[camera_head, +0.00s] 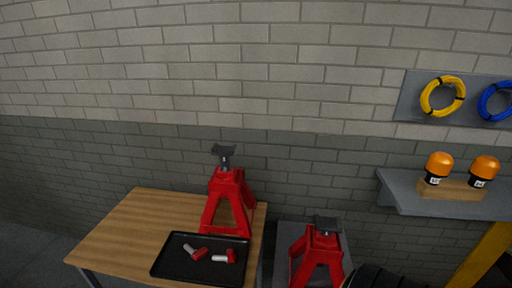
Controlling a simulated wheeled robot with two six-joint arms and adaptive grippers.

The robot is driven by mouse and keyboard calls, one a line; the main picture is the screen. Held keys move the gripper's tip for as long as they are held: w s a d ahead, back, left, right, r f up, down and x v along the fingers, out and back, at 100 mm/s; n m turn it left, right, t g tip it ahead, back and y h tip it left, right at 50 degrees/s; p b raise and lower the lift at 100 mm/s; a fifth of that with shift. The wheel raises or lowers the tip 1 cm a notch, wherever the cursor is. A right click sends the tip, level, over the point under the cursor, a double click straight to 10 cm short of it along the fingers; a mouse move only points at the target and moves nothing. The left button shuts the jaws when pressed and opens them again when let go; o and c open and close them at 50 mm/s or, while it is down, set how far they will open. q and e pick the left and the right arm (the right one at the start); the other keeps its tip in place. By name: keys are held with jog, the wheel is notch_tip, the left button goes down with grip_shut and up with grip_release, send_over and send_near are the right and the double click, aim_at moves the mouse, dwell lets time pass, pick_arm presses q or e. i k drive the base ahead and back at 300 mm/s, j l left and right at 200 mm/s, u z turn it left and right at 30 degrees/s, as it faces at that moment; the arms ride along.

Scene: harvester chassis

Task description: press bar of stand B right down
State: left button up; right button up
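Two red jack stands with black saddles show in the head view. The left jack stand (227,200) is on the wooden table, and its saddle (223,151) sits up on a bar that sticks out of the red top. The right jack stand (318,255) is on a grey surface, its lower part cut off by the frame. Its saddle (326,222) sits close to the red top, with little or no bar showing. I see no letter on either stand, so I cannot tell which is B. Neither of my grippers is in view.
A black tray (160,267) with two red-and-silver pins is on the wooden table (130,222). A grey shelf (438,207) holds two orange beacons on a wooden block. Yellow and blue coils hang above. A dark ribbed shape (375,277) and a yellow beam (480,257) are at lower right.

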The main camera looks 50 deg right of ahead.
aim_at(225, 153)
jog(key=z, duration=1.2)
